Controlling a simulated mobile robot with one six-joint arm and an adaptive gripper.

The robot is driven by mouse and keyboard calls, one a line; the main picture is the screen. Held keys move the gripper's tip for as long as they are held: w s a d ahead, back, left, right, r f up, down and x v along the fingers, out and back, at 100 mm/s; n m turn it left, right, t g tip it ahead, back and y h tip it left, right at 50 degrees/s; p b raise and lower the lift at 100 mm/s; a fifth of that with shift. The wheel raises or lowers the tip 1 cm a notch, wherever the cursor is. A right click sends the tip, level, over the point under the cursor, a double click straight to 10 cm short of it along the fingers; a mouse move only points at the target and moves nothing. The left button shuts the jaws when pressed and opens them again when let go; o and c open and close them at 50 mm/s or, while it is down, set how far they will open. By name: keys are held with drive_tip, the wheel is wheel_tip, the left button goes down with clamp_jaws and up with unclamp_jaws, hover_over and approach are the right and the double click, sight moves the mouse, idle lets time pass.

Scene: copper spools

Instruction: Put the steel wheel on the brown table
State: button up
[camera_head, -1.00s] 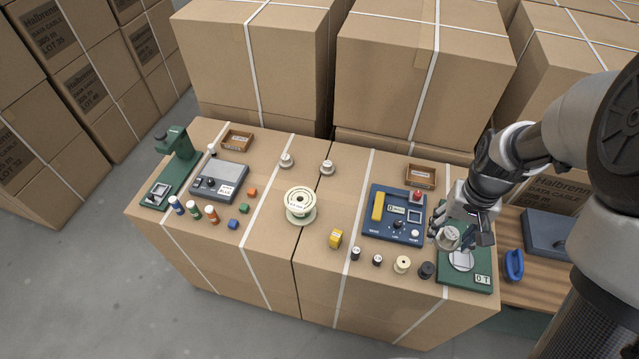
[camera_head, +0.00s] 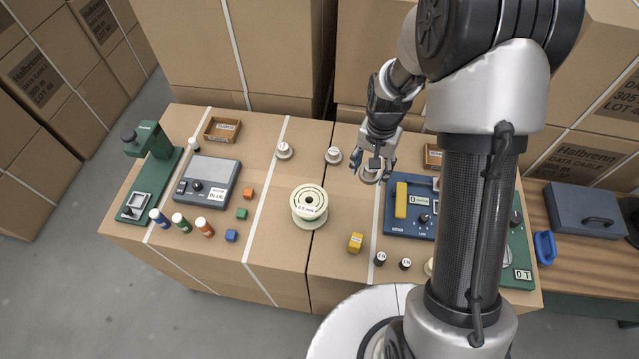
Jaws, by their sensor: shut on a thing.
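My gripper (camera_head: 374,166) is shut on a round, pale metallic piece, the steel wheel (camera_head: 371,176), and holds it over the cardboard-box worktop. The fingers partly cover the wheel. It hangs just left of the blue instrument panel and right of a small grey spool. The brown table (camera_head: 590,262) has a wooden plank top and stands at the far right, beyond my arm. My gripper is well to its left.
A blue-grey toolbox (camera_head: 585,208) and a blue ring-shaped object (camera_head: 544,247) are on the brown table. My arm hides much of the right side.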

drive_tip(key=w+r+m, duration=0.5)
drive_tip(key=r, duration=0.1)
drive_tip(key=b, duration=0.6)
approach(361, 187)
drive_tip(key=shift+m, duration=0.3)
wheel_tip(361, 187, down, 6)
drive_tip(key=shift+w+r, duration=0.1)
drive_tip(key=shift+r, duration=0.05)
drive_tip(key=o, duration=1.2)
drive_tip(key=shift+f, duration=0.2)
drive_tip(key=shift+c, duration=0.2)
